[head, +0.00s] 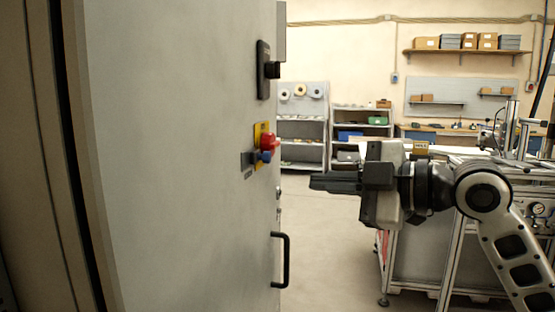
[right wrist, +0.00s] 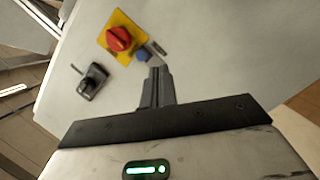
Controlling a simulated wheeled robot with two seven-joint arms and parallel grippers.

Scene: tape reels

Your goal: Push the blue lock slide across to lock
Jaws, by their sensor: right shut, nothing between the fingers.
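The blue lock slide (head: 265,156) sits on the grey cabinet door, just below a red rotary knob (head: 268,141) on a yellow plate (head: 257,133). My right gripper (head: 313,182) is shut and empty, pointing left at the door. In the head view it is right of the slide and slightly lower. In the right wrist view its fingertips (right wrist: 158,70) appear close to the slide; contact cannot be told. My left gripper is not in view.
The grey cabinet door (head: 180,160) fills the left side. A black handle (head: 284,260) sticks out below the slide and a black latch (head: 266,70) above. Shelves (head: 303,130) stand behind. A metal-framed workbench (head: 440,250) stands at right, behind my arm.

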